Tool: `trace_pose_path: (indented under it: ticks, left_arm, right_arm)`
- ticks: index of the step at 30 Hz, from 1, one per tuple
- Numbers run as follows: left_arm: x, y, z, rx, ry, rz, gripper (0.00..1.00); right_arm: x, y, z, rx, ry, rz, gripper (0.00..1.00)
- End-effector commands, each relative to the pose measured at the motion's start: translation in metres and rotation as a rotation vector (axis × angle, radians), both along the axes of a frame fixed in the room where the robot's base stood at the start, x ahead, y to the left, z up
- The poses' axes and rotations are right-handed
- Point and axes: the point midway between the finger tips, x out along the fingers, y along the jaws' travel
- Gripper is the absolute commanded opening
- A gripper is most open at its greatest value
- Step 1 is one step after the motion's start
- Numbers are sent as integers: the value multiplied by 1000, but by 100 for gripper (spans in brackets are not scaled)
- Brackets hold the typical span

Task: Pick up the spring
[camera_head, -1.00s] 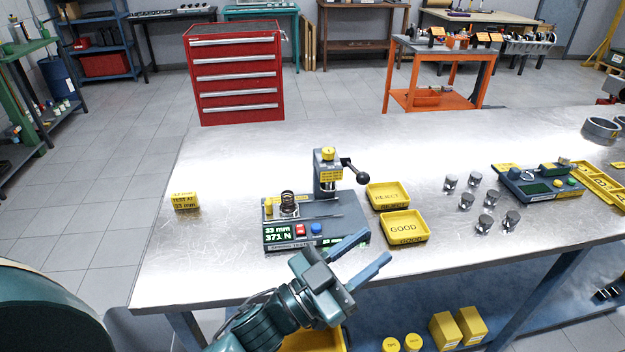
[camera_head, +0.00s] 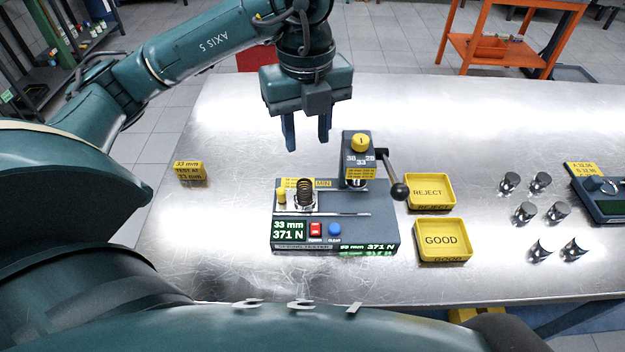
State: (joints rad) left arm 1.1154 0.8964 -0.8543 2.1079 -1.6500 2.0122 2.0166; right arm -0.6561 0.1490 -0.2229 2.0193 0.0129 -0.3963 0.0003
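The dark coil spring (camera_head: 304,194) stands upright on the light plate of the spring tester (camera_head: 383,226), left of the tester's column. The tester's display reads 33 mm and 371 N. My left gripper (camera_head: 308,138) points down above and behind the spring, clear of it. Its two blue fingers are apart with nothing between them. My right gripper is not in view.
The tester's column (camera_head: 356,150) and black-knobbed lever (camera_head: 397,180) stand right of the spring. Yellow REJECT (camera_head: 431,191) and GOOD (camera_head: 441,240) trays lie further right, then several metal cylinders. A yellow 33 mm block (camera_head: 189,172) sits left. The tabletop between is clear.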

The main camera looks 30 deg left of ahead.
Motion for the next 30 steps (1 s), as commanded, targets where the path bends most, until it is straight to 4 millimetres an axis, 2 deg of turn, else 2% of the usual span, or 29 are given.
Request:
trace_pose_path:
  ticks: [5,9,17,25,30]
  left_arm:
    - [-1,-1,-36,-3,8,-2,37]
    - [-1,0,-56,-2,8,-2,37]
    - [-1,1,-76,-2,5,-4,37]
    - [-1,6,-115,-4,7,-5,37]
    - [0,6,-123,-5,2,-5,37]
  right_arm:
    - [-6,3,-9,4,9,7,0]
    - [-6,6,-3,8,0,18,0]
    - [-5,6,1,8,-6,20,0]
    - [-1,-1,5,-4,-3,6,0]
    - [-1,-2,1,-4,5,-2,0]
